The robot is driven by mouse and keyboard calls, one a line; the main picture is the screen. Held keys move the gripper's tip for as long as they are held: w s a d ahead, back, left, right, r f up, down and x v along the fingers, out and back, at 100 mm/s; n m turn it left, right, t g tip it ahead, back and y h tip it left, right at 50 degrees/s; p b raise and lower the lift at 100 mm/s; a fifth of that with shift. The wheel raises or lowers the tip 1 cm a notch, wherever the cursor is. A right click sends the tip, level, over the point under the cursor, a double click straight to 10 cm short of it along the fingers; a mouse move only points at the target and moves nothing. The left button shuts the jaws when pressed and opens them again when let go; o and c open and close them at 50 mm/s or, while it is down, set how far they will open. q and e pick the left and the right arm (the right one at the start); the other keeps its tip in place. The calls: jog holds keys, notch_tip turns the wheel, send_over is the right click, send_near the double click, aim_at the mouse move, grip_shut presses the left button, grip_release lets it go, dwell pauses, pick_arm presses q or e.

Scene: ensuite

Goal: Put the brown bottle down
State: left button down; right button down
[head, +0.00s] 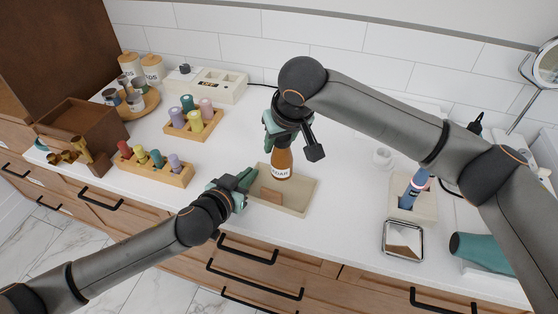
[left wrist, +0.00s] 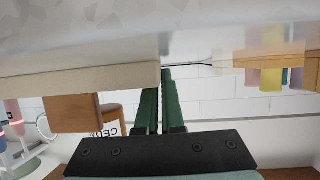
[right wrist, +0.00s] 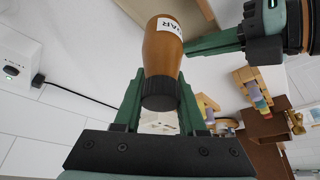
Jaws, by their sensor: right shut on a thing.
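The brown bottle (head: 282,165), with a white label and dark cap, is upright over the beige tray (head: 304,202). My right gripper (head: 283,128) is shut on it near the cap from above, and it also shows in the right wrist view (right wrist: 162,52). In the left wrist view the bottle (left wrist: 112,112) is partly behind the tray wall and a brown block; I cannot tell whether its base touches the tray floor. My left gripper (head: 243,182) is at the tray's left end, its fingers (left wrist: 162,95) close together on the end wall.
A brown block (head: 271,196) lies in the tray's front part. Wooden racks with coloured pegs (head: 154,167) (head: 193,124) stand left.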

aim_at(286, 142)
jog(key=shift+f, duration=2.15)
jog(key=shift+f, duration=0.2)
jog(key=shift+c, duration=2.4)
grip_release()
jog(key=v, duration=1.2)
jog(key=shift+r, duration=0.15)
